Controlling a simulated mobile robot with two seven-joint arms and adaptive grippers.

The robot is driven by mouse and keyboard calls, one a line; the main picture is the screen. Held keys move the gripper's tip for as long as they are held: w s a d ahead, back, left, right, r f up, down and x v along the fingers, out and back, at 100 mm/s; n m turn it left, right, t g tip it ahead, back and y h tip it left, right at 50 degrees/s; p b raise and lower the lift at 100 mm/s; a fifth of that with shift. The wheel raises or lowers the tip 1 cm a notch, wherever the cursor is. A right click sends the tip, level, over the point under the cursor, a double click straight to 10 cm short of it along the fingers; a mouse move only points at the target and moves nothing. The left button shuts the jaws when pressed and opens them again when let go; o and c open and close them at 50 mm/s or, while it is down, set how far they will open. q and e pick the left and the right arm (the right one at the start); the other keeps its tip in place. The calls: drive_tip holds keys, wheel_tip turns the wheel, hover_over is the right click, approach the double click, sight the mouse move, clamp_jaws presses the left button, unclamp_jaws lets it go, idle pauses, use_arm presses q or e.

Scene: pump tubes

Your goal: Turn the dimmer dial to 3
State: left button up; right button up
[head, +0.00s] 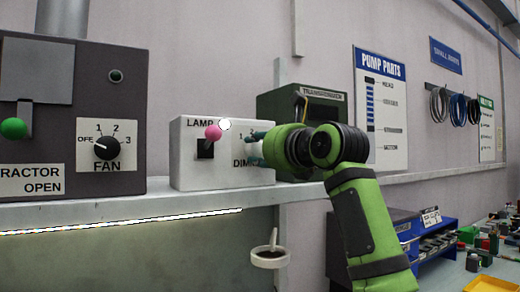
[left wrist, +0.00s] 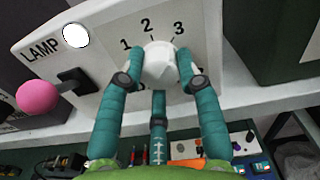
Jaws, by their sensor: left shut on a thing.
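The dimmer dial (left wrist: 158,60) is a white round knob on the front of a white lamp box (head: 190,178), with 1, 2 and 3 printed above it. My left gripper (left wrist: 159,76) has teal fingers on both sides of the dial, shut on it, with another finger below. The fingers hide part of the scale, and I cannot clearly make out the dial's pointer. In the head view my left gripper (head: 256,142) is at the right end of the box and covers most of the dial.
On the same box are a pink-knobbed lamp lever (head: 213,132) and a round white lamp (head: 224,125). A dark panel with a fan dial (head: 106,147) stands left on the shelf (head: 100,211). A dark green transformer box (head: 275,107) is behind my gripper. A small cup (head: 270,257) hangs below.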

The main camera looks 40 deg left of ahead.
use_arm(q)
drive_tip(key=o, duration=1.1)
drive_tip(key=shift+r, duration=0.2)
drive_tip(key=shift+o, duration=0.2)
drive_tip(key=shift+a+f, duration=0.15)
drive_tip(key=shift+d, duration=0.25)
drive_tip(key=v, duration=1.1)
drive_tip(key=shift+d, duration=0.25)
drive_tip(key=shift+s, duration=0.15)
